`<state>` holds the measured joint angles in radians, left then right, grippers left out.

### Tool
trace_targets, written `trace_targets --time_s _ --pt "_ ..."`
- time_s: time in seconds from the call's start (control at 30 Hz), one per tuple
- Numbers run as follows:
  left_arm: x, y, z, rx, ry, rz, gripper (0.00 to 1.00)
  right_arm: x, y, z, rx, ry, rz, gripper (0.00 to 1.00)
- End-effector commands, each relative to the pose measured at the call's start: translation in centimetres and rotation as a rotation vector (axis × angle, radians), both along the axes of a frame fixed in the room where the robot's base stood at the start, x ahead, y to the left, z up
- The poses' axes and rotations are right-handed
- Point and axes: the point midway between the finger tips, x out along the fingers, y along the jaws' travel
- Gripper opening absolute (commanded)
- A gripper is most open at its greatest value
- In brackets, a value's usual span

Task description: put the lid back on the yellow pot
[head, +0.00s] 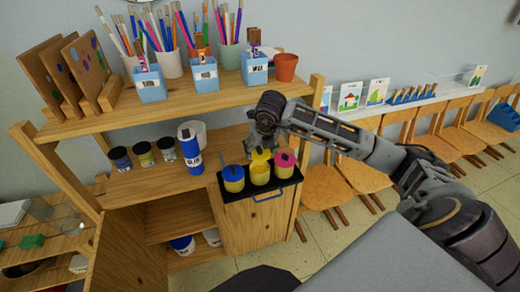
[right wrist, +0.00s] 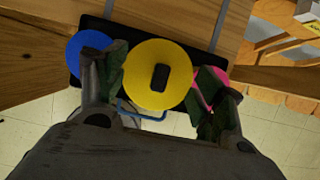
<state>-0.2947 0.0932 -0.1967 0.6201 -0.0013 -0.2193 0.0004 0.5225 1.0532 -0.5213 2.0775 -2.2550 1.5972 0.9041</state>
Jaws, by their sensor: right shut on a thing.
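The yellow pot (head: 259,175) stands in the middle of a black tray (head: 265,198), between a blue-lidded pot (head: 233,179) and a pink-lidded pot (head: 285,165). My right gripper (head: 262,143) reaches down over the yellow pot and is shut on the yellow lid (right wrist: 157,76). In the right wrist view the lid is a round disc with a dark oval at its centre, and the fingers (right wrist: 160,88) are at its two sides. The lid is at or just above the pot's mouth; I cannot tell whether they touch. My left gripper is not in view.
Blue lid (right wrist: 90,52) and pink lid (right wrist: 208,92) lie close beside my fingers. A blue bottle (head: 190,150) and several jars stand left on the shelf. Above, the upper shelf (head: 205,102) holds brush cups and a terracotta pot (head: 285,67).

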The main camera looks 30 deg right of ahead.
Motion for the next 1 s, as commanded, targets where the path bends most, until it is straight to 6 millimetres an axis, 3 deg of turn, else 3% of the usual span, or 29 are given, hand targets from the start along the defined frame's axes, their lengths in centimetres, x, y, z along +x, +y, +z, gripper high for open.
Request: trace_targets --time_s 0.57,1.0 --pt "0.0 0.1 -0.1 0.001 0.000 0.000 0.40 0.0 0.0 -0.2 0.000 0.000 -0.005 0.56" --pt "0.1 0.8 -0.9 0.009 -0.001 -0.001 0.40 0.0 0.0 -2.5 0.000 0.001 -0.004 0.56"
